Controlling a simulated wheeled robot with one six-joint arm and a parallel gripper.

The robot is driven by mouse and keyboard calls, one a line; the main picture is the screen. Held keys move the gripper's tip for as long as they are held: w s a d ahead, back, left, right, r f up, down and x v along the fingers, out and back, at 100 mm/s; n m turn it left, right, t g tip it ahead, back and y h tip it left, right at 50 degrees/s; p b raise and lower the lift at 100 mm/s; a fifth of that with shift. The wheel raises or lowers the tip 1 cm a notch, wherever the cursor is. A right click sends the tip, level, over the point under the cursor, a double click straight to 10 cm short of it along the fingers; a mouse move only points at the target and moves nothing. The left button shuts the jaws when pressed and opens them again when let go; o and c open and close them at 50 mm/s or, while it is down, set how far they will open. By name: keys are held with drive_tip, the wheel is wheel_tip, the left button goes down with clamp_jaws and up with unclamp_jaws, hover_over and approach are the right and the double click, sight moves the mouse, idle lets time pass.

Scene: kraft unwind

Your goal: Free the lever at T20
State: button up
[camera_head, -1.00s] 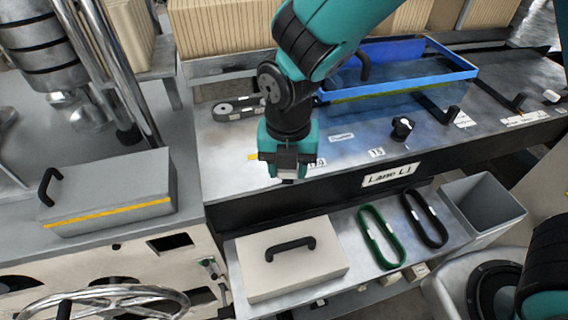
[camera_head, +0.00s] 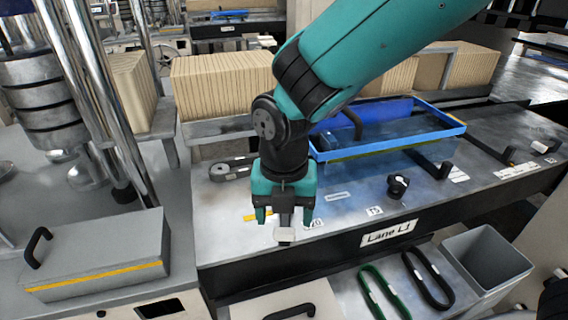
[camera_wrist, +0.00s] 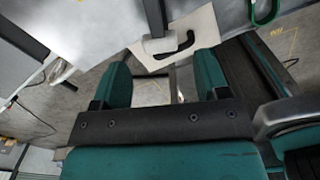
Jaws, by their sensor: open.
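My gripper (camera_head: 285,214) is open and points down over the front edge of the grey lane table (camera_head: 225,240). A small label reading about T20 (camera_head: 313,223) is just right of its right finger. A dark bar with a pale grey tip (camera_head: 285,236) shows between and below the fingers. It looks like the lever at T20, but my gripper hides its upper part. I cannot tell whether the fingers touch it. In the wrist view, both teal fingers stand apart, and I cannot make out the lever between them.
A blue tray (camera_head: 390,150) stands behind on the table, with a black knob (camera_head: 397,186) in front. A grey box (camera_head: 100,260) is at left. Below are a white lidded box (camera_wrist: 185,35), a green loop (camera_head: 378,295), a black loop (camera_head: 428,280) and a grey bin (camera_head: 490,262).

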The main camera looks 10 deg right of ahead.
wheel_tip(320, 180, up, 13)
drive_tip(key=b, duration=0.1)
drive_tip(key=shift+r, duration=0.15)
drive_tip(key=s+d+f+m+y, duration=0.2)
drive_tip(key=s+d+m, duration=0.2)
drive_tip(key=m, duration=0.9)
drive_tip(key=s+d+f+m+y, duration=0.2)
drive_tip(key=s+d+m, duration=0.2)
drive_tip(key=s+m, duration=0.5)
drive_tip(key=m, duration=0.4)
drive_tip(key=shift+s+f, duration=0.15)
drive_tip(key=shift+f, duration=0.1)
